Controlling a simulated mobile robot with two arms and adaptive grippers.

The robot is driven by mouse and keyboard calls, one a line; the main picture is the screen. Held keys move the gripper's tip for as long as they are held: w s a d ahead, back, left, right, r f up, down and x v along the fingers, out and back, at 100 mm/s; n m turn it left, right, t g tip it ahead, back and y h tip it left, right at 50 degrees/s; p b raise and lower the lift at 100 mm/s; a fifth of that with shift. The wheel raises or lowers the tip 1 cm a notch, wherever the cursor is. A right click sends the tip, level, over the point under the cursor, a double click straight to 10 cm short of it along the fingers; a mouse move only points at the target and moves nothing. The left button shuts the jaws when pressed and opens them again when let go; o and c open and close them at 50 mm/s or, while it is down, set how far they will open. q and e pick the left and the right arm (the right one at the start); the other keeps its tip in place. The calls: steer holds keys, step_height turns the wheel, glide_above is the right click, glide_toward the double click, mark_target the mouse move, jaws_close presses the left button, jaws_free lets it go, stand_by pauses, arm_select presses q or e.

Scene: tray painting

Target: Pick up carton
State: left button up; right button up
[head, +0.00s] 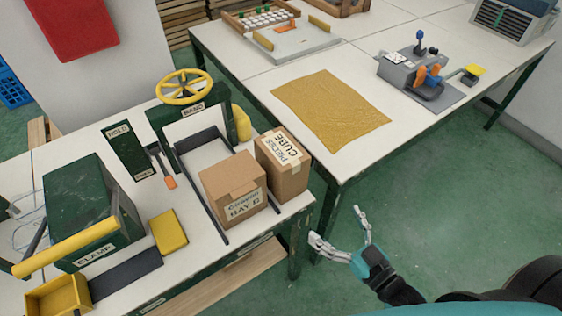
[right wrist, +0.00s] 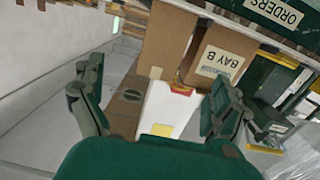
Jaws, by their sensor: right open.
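Two brown cartons stand side by side on the left worktable. The front one (head: 232,192) is labelled BAY B, and the other (head: 284,168), just behind and to its right, reads CUBE. My right gripper (head: 338,225) is open and empty over the floor, to the right of the table edge and apart from both cartons. In the right wrist view its green fingers (right wrist: 155,85) are spread wide. Beyond them are a brown box face (right wrist: 168,42) and a carton labelled BAY B (right wrist: 222,62). My left gripper is not in view.
A green press with a yellow handwheel (head: 184,86) stands behind the cartons. A green clamp box (head: 88,215) and yellow block (head: 168,232) are left of them. The back table holds a mustard cloth (head: 331,110) and a grey device (head: 425,78). Green floor lies open at right.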

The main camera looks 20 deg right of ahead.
step_height(320, 180, up, 2)
steer(key=w+a, duration=0.1)
steer(key=a, duration=0.1)
steer(key=p, duration=0.1)
glide_toward(296, 176)
steer(key=w, duration=0.2)
steer(key=shift+t, duration=0.3)
steer(key=w, duration=0.1)
steer(key=w+a, duration=0.1)
steer(key=w+a+f+p, duration=0.1)
steer(key=shift+w, duration=0.4)
steer(key=shift+w+a, duration=0.15)
steer(key=shift+w, duration=0.35)
steer(key=shift+w+a+r, duration=0.1)
steer(key=shift+w+r, duration=0.05)
steer(key=shift+w, duration=0.2)
steer(key=x, duration=0.1)
steer(key=p+x, duration=0.1)
steer(key=x, duration=0.1)
steer(key=shift+w+a+r, duration=0.15)
steer(key=shift+w+r, duration=0.1)
steer(key=shift+w, duration=0.05)
steer(key=shift+w+a+f, duration=0.1)
steer(key=shift+w+a, duration=0.05)
steer(key=shift+w, duration=0.25)
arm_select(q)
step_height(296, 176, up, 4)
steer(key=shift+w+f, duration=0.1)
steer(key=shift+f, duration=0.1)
